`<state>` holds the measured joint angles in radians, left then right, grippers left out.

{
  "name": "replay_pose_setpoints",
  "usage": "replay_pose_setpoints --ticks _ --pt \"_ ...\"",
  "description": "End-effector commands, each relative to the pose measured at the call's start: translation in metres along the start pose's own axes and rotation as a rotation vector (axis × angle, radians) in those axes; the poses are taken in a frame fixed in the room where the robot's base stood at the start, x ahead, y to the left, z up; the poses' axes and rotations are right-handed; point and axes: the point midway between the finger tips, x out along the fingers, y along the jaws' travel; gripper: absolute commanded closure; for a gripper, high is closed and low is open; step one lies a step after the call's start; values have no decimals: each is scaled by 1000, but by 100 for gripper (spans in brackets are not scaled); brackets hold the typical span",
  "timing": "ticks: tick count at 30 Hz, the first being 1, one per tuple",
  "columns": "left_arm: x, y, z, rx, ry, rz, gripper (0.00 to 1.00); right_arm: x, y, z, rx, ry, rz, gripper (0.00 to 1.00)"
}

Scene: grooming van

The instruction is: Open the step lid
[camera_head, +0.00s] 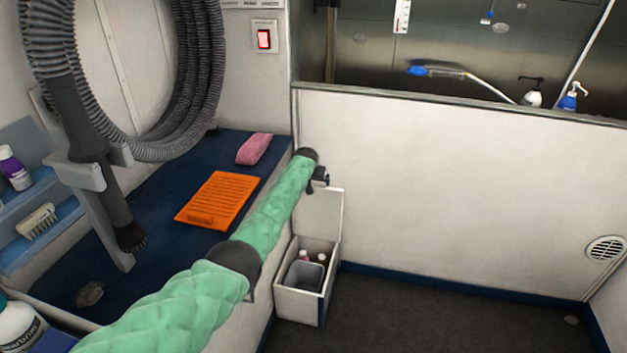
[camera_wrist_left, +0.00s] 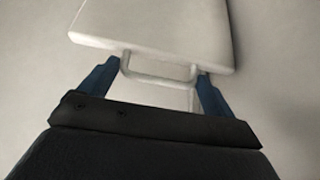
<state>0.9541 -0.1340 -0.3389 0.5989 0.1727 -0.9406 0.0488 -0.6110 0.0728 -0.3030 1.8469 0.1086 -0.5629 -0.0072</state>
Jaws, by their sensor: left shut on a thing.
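The white step box (camera_head: 296,306) stands on the floor against the side bench. Its lid (camera_head: 327,212) is raised upright at the back of the box, close to the partition wall, and the inside shows. In the left wrist view the lid (camera_wrist_left: 160,35) is a white panel with a bar handle (camera_wrist_left: 158,79) at its edge. My left gripper (camera_head: 319,184) is at the top edge of the lid, partly hidden by its own wrist. In the wrist view its blue fingers (camera_wrist_left: 155,85) sit at both ends of the handle, shut on it. My right gripper is not in view.
Inside the box are a grey bin (camera_head: 304,276) and small bottles. The blue-topped bench (camera_head: 155,225) on the left holds an orange slatted mat (camera_head: 219,200) and a pink cloth (camera_head: 254,148). A hose hangs above. The dark floor (camera_head: 440,315) right of the box is clear.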

Motion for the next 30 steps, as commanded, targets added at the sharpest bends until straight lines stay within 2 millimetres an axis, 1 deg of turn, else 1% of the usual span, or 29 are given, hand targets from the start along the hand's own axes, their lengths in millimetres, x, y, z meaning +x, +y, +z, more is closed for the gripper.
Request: replay_pose_setpoints --ticks 1,6,7,8,16,20,23,30 --pt "-6 7 -11 3 18 6 51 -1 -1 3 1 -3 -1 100" --pt "-7 6 -12 4 21 6 51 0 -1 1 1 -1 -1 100" --pt "-7 7 -13 4 22 6 5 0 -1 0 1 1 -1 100" --pt "-7 6 -12 4 21 6 2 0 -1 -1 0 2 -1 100" --pt "-6 4 -8 2 13 4 2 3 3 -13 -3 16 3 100" --pt "-11 3 -8 2 13 3 2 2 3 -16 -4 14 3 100" --pt "-19 3 -7 3 12 3 2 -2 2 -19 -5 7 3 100" --pt "-49 4 -9 3 16 3 2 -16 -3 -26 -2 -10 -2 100"
